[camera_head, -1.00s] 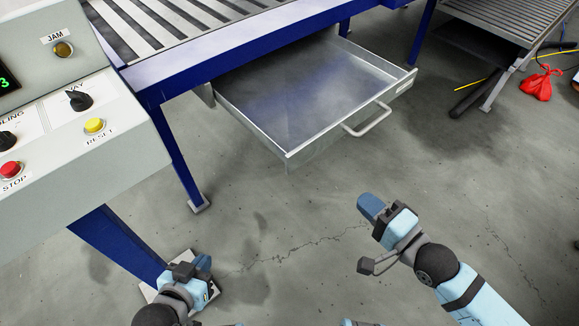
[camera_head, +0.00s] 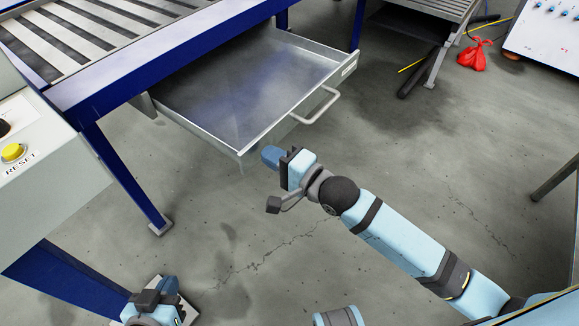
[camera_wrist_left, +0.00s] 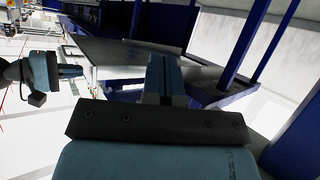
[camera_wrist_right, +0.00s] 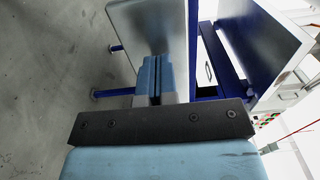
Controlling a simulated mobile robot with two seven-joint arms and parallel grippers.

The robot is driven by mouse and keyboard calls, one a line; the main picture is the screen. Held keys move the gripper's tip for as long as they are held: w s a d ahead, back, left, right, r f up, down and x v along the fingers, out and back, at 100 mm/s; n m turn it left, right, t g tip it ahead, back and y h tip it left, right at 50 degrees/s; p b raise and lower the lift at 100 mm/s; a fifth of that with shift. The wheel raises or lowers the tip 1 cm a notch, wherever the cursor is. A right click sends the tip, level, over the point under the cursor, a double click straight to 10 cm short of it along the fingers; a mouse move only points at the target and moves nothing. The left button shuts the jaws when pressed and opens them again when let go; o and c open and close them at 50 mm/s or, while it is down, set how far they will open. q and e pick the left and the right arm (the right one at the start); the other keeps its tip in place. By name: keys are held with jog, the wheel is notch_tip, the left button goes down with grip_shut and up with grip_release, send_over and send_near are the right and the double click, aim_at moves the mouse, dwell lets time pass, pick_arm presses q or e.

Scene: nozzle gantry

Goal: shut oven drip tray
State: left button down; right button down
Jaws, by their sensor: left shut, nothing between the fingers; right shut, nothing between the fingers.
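The metal drip tray (camera_head: 240,90) is pulled out from under the blue-framed conveyor, with its bar handle (camera_head: 317,106) on the front face. My right gripper (camera_head: 270,157) is shut and empty, just in front of the tray's near corner and to the left of the handle in the head view. A gap to the handle shows. My left gripper (camera_head: 168,286) is shut and empty, low at the bottom left, near the foot of a blue leg. Its closed fingers also show in the left wrist view (camera_wrist_left: 163,75). The right fingers show closed in the right wrist view (camera_wrist_right: 152,75).
The blue conveyor frame (camera_head: 190,45) with legs stands over the tray. A grey control box (camera_head: 35,140) is at the left. A red bag (camera_head: 473,56) and a dark bar (camera_head: 417,75) lie on the floor at the back right. The floor in front of the tray is open.

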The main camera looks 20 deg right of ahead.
pick_arm(q)
jog(key=shift+r, duration=0.15)
pick_arm(e)
jog(key=shift+w+a, duration=0.3)
jog(key=shift+w, duration=0.05)
